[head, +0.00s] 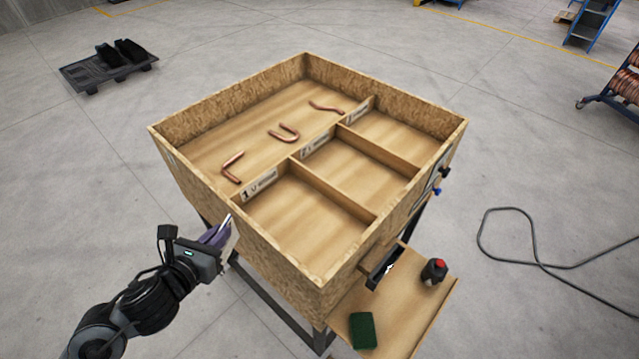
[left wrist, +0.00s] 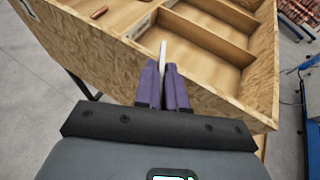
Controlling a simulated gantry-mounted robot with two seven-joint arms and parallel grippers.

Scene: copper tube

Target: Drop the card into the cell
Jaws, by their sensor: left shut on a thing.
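My left gripper (head: 222,235) is at the left front side of the wooden box, outside its wall and near the rim. It is shut on a thin white card (head: 231,238), which shows edge-on between the purple fingers in the left wrist view (left wrist: 162,54). The box holds three small cells along its right side: the near cell (head: 305,222) labelled 1, the middle cell (head: 357,178) and the far cell (head: 400,140). All three look empty. My right gripper is not in view.
The long compartment holds three bent copper tubes: an L-shaped one (head: 230,168), a U-shaped one (head: 284,134) and a wavy one (head: 326,108). A side shelf (head: 400,318) carries a green block (head: 362,330) and a dark bottle (head: 434,272). A black cable (head: 535,250) lies on the floor.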

